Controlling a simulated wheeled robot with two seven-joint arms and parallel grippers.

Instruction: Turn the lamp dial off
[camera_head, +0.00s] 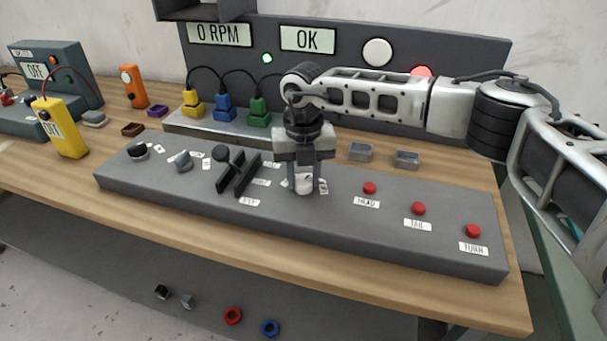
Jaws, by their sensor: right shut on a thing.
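My right gripper (304,187) points straight down at the middle of the grey control panel (400,262). Its fingers are shut on a small pale dial (304,185), which seems to be the lamp dial. The fingers cover most of the dial, so I cannot tell which way it points. Small white labels lie around it, too small to read. My left gripper is not in view.
Left of the dial are two slots with a lever (224,155), a grey knob (182,160) and a black knob (138,151). Red buttons (418,208) sit to the right. Yellow, blue and green plugs (223,107) stand behind. Small parts lie below the bench.

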